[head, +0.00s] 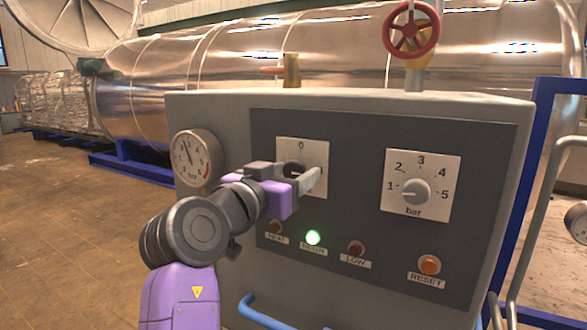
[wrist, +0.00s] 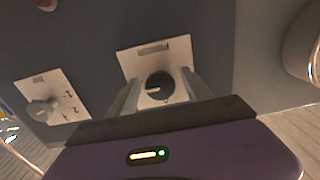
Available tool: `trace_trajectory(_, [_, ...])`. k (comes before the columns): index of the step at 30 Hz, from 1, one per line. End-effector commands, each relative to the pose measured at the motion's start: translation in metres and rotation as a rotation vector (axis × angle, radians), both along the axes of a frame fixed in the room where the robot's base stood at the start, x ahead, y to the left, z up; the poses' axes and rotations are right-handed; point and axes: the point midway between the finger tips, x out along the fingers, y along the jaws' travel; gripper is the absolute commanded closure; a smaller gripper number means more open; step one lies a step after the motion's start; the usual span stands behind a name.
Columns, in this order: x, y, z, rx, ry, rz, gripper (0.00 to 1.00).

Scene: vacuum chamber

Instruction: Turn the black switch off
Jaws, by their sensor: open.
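The black switch (head: 293,168) is a round knob on a white square plate (head: 316,152) marked 0 at the top, on the dark panel. My gripper (head: 296,175) is in front of it and hides much of the plate. In the wrist view my gripper (wrist: 160,90) is open, with one finger on each side of the black switch (wrist: 160,80). A pale mark on the knob points left in that view. I cannot tell whether the fingers touch the knob.
A grey bar dial (head: 415,192) numbered 1 to 5 is to the right. A lit green lamp (head: 313,237), dark lamps and an orange reset button (head: 429,265) are below. A pressure gauge (head: 196,158) is left. A red handwheel (head: 411,30) stands above the cabinet.

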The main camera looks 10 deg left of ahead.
Motion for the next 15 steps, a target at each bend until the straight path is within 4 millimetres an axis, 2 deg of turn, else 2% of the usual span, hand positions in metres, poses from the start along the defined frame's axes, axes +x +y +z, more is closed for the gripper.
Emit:
trace_trajectory(11, [0.0057,-0.0021,0.0001,0.001,-0.001,0.001,0.44])
trace_trajectory(15, [0.0056,-0.0021,0.0,0.0,-0.001,0.001,0.71])
